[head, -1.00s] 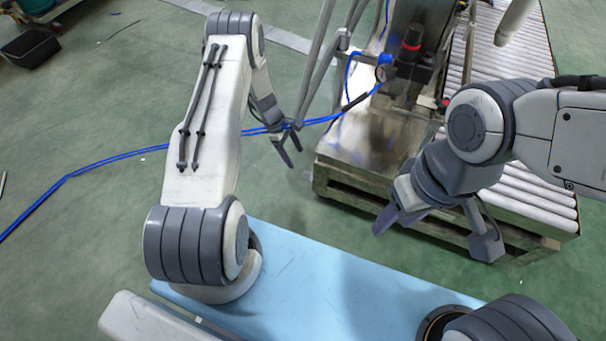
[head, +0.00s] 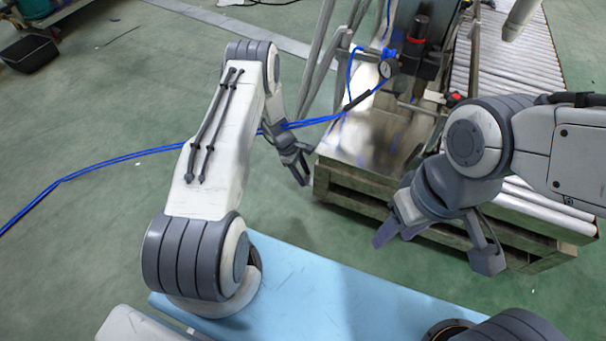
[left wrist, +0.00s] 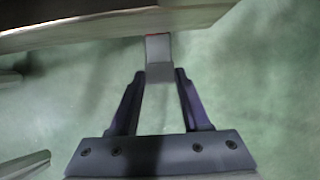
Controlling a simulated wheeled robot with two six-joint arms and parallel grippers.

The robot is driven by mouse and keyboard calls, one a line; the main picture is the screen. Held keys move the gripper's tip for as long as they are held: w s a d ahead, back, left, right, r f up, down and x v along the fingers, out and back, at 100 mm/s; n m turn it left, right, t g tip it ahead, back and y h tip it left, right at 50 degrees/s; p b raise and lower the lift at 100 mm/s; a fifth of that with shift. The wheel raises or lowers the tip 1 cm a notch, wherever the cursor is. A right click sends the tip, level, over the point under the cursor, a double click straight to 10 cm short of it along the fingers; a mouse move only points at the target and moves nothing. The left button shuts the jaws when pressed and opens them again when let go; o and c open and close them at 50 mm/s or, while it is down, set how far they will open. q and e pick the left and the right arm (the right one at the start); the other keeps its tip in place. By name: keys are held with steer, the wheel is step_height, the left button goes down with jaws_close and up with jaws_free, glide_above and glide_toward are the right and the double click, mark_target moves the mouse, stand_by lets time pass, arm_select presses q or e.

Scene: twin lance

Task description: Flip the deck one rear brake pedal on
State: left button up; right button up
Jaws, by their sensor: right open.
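A grey pedal-like lever (left wrist: 158,48) with a red edge at its top sticks out from under a beam in the left wrist view. I take it for the brake pedal. My left gripper (head: 303,174) is open beside the near left corner of the wooden base. In the left wrist view its fingers (left wrist: 160,74) stand apart, with the lever ahead in line with the gap between them. I cannot tell whether they touch it. The lever is not made out in the head view. My right gripper (head: 433,250) is open and empty, in front of the base.
The wooden base (head: 350,190) carries a metal plate (head: 360,140) and a machine column with a gauge (head: 386,69). A roller conveyor (head: 520,60) runs behind it. A blue hose (head: 120,157) crosses the left side. A black bin (head: 30,53) stands far left. Green floor lies open at left.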

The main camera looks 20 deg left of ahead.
arm_select(q)
jaws_close()
steer(key=shift+a+f+h+b, duration=0.2)
steer(key=shift+f+h+b, duration=0.35)
steer(key=shift+b, duration=0.25)
steer(key=f+h+b, duration=0.1)
steer(key=h+b, duration=0.1)
steer(key=f+h+b, duration=0.1)
steer(key=b, duration=0.2)
steer(key=shift+a+f+h+b, duration=0.2)
steer(key=shift+h+b, duration=0.15)
steer(key=shift+f+h+b, duration=0.1)
steer(key=shift+h+b, duration=0.6)
steer(key=shift+b, duration=0.25)
steer(key=o, duration=0.7)
jaws_free()
